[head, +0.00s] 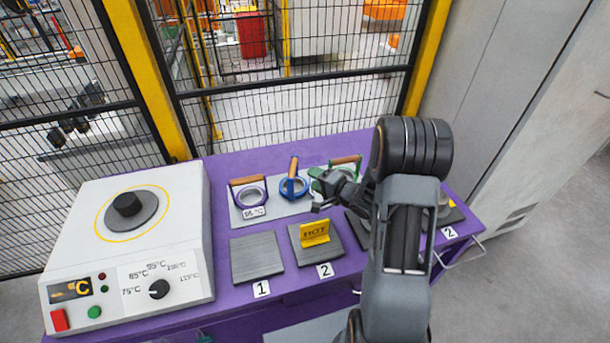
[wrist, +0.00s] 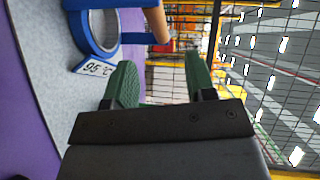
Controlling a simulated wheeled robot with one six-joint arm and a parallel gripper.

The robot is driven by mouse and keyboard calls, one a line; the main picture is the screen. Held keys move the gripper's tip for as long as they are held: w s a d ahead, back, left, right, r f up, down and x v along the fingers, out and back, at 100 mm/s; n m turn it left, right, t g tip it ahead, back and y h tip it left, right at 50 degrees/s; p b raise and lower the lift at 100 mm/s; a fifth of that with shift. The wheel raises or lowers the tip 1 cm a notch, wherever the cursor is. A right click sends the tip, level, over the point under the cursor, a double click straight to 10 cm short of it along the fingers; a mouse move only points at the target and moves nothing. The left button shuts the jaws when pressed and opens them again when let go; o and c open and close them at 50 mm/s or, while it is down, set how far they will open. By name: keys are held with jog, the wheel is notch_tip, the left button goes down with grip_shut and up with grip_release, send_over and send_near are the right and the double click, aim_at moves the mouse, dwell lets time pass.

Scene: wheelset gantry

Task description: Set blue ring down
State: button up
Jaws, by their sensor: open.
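The blue ring (head: 293,188) with its wooden handle stands on the light plate (head: 272,213) at the back of the purple table. In the wrist view the blue ring (wrist: 92,38) is at the upper left, next to a "95 °C" label (wrist: 95,68). My gripper (head: 318,182) is just right of the blue ring and apart from it. In the wrist view its green fingers (wrist: 160,65) are spread with nothing between them; the handle's end lies beyond them. My arm hides part of the table's right side.
A purple ring (head: 249,195) stands left of the blue one; a green ring (head: 343,172) is behind my gripper. A white heater (head: 126,245) fills the table's left. A mesh fence stands behind.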

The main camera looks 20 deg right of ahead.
jog(key=s+d+r+n+g+h, duration=0.35)
jog(key=s+r+n+h, duration=0.2)
jog(key=r+h, duration=0.4)
jog(key=s+a+r+n+g, duration=0.1)
jog(key=s+a+n+g, duration=0.1)
jog(key=s, duration=0.6)
jog(key=s+a+r+n+g, duration=0.1)
jog(key=s+a+n+g, duration=0.2)
jog(key=s+a, duration=0.3)
jog(key=s+g+y, duration=0.1)
jog(key=s, duration=0.2)
jog(key=shift+s+a+r, duration=0.15)
jog(key=shift+s+r, duration=0.05)
jog(key=shift+s, duration=0.05)
